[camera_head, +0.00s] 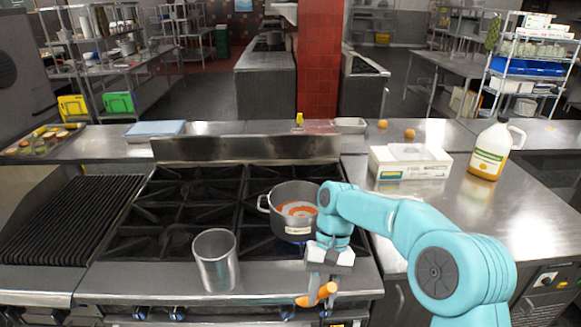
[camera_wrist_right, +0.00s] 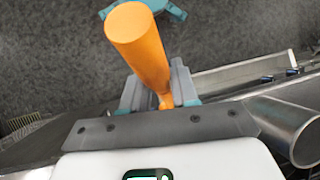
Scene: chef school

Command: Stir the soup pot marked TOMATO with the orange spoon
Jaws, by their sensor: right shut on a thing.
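A grey metal pot (camera_head: 270,214) with orange-red soup (camera_head: 298,209) stands on the stove's front right burner. A small pale label (camera_head: 298,230) is on its front; I cannot read it. My right gripper (camera_head: 320,286) is in front of the pot, over the stove's front edge, pointing down. It is shut on the orange spoon (camera_head: 313,299), which lies outside the pot and below its rim. In the right wrist view the spoon (camera_wrist_right: 140,45) passes between the fingers (camera_wrist_right: 160,97); its thick end points toward the camera. My left gripper is not in view.
A tall metal cup (camera_head: 216,262) stands on the stove's front ledge, left of the pot. A white box (camera_head: 410,162) and a jug (camera_head: 491,150) stand on the right counter. A ribbed grill (camera_head: 65,220) is at the left.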

